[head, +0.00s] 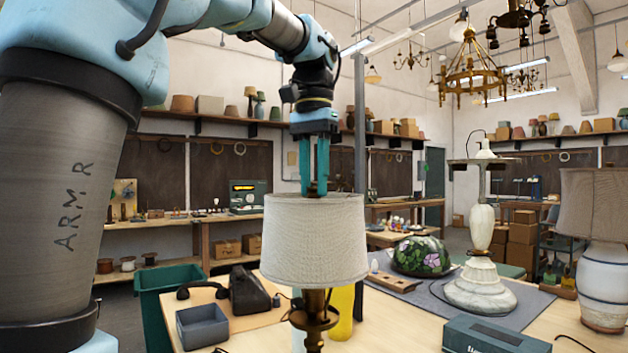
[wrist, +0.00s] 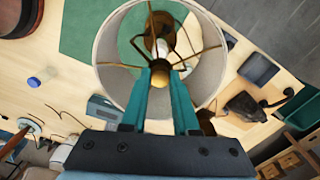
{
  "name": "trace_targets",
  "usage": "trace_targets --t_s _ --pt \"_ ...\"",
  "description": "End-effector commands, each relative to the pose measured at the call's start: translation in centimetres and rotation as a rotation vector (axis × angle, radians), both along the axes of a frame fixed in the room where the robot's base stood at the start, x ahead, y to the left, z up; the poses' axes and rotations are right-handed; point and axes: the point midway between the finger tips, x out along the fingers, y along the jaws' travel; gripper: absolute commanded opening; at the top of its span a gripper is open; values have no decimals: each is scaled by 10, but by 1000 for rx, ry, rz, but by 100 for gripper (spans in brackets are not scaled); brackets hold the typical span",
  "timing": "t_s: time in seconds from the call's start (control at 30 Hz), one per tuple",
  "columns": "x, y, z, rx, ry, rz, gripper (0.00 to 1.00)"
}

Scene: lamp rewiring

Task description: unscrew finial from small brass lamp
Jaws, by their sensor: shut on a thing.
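The small brass lamp (head: 316,322) stands upright at the front of the bench, its brass stem showing below a pale fabric shade (head: 315,240). My gripper (head: 314,184) points straight down over the top of the shade, its teal fingers shut on the finial (head: 314,189), a small brass piece at the shade's top centre. In the wrist view my gripper (wrist: 171,66) reaches into the shade's open top, where thin brass spokes meet. The shade's rim (wrist: 106,62) circles the fingertips, and the brass base (wrist: 158,22) shows below.
A grey open box (head: 201,325) and a dark telephone (head: 249,291) are left of the lamp. A yellow cylinder (head: 341,312) stands close behind it. To the right are a stained-glass shade (head: 421,255), a pale stone lamp (head: 481,285), a blue-grey case (head: 492,336) and a striped lamp (head: 604,280).

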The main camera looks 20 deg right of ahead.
Motion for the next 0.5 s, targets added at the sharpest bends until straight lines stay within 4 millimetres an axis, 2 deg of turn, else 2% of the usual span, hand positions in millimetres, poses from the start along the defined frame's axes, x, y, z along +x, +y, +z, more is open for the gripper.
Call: trace_targets --t_s 0.33,0.5 --pt "0 0 1 0 0 14 0" --pt "0 0 3 1 1 201 0"
